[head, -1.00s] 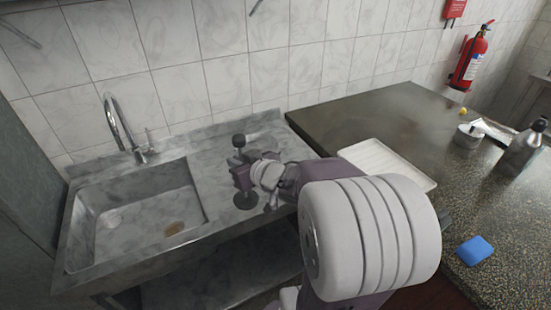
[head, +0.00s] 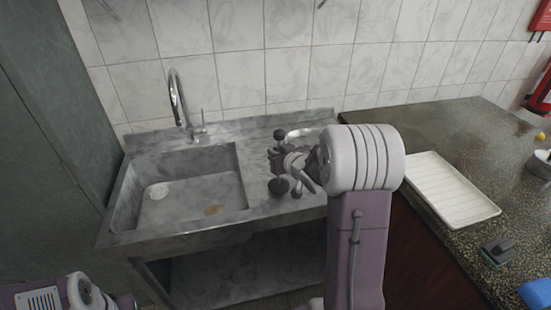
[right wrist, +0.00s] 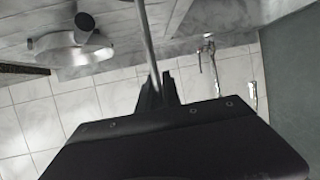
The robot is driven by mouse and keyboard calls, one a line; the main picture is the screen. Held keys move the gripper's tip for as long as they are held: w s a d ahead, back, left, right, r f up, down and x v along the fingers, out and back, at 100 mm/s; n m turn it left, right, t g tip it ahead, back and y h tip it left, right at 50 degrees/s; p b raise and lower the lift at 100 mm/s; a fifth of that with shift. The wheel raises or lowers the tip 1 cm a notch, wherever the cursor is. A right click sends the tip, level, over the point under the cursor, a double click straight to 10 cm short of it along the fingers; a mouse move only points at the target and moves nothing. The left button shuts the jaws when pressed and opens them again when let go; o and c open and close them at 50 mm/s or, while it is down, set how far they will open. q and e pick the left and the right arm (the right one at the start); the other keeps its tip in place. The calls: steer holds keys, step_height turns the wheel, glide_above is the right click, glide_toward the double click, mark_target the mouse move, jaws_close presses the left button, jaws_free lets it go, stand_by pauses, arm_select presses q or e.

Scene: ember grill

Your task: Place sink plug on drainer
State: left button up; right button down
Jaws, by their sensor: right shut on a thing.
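Whether the disc touches the board I cannot tell. In the right wrist view a thin grey rod (right wrist: 146,40) runs into my right gripper (right wrist: 158,90). A white ribbed tray (head: 450,190), which looks like the drainer, lies on the dark counter to the right. My left arm shows at the bottom left; its fingers are out of view.
The sink basin (head: 185,195) with its tap (head: 180,105) is left of the right gripper. A shiny rounded item (head: 300,132) sits behind the gripper. The dark counter (head: 440,125) also holds a dark block (head: 497,250) and a blue item (head: 537,292). The white tray is empty.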

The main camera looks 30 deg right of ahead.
steer(key=shift+w+d+f, duration=0.1)
steer(key=shift+w+f, duration=0.1)
steer(key=shift+f, duration=0.5)
steer(key=shift+s+f, duration=0.1)
steer(key=c, duration=2)
jaws_free()
steer(key=shift+f, duration=0.1)
steer(key=o, duration=0.5)
steer(key=shift+c, duration=0.2)
